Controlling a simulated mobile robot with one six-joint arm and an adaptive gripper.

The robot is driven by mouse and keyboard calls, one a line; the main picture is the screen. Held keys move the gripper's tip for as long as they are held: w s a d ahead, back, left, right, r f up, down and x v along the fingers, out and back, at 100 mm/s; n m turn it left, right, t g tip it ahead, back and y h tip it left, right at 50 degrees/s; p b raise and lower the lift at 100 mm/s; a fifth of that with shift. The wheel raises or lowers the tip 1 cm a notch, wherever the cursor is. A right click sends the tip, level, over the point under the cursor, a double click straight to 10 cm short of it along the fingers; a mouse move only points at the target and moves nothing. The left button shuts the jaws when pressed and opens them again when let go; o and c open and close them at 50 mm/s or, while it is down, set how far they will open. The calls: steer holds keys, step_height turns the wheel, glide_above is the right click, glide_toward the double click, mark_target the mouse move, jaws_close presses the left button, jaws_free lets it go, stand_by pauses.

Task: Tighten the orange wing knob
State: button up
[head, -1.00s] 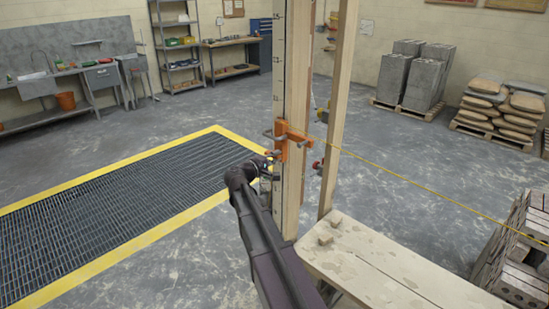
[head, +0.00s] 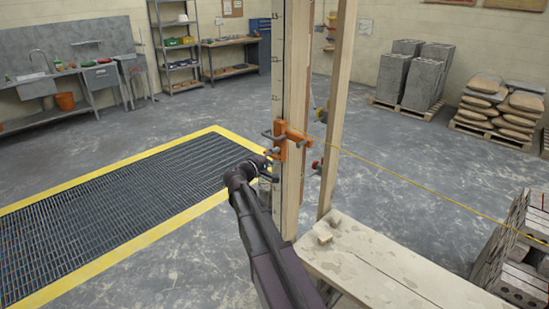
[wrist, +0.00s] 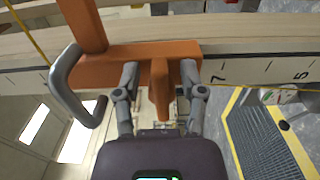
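The orange wing knob (wrist: 160,92) hangs from an orange clamp (wrist: 125,62) in the wrist view, seen narrow side on. My gripper (wrist: 160,82) has one grey finger on each side of it, with a visible gap on both sides. The fingers are open and their tips are close to the clamp body. In the head view the clamp (head: 292,138) sits on an upright wooden post with a measuring scale (head: 277,70). My gripper is low and left of the clamp there, mostly hidden by my arm, and the knob cannot be made out.
A grey bent handle (wrist: 72,85) sticks out left of my gripper. A yellow string (head: 420,185) runs right from the post. A plank bench (head: 385,270) stands at front right, concrete blocks (head: 515,275) beyond it. Open floor and a grating (head: 120,205) lie left.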

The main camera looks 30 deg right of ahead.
steer(key=shift+s, duration=0.1)
steer(key=v, duration=1.2)
stand_by(0.7)
steer(key=s+a+f+m+g+y, duration=0.2)
steer(key=s+f+m+g+y, duration=0.15)
steer(key=s+f+y, duration=0.65)
steer(key=s+a+f+g+y, duration=0.2)
steer(key=s+a+f+y, duration=0.5)
steer(key=s+a, duration=0.3)
steer(key=shift+a+f+g, duration=0.15)
steer(key=shift+f+g, duration=0.2)
steer(key=shift+f, duration=0.4)
steer(key=shift+o, duration=0.3)
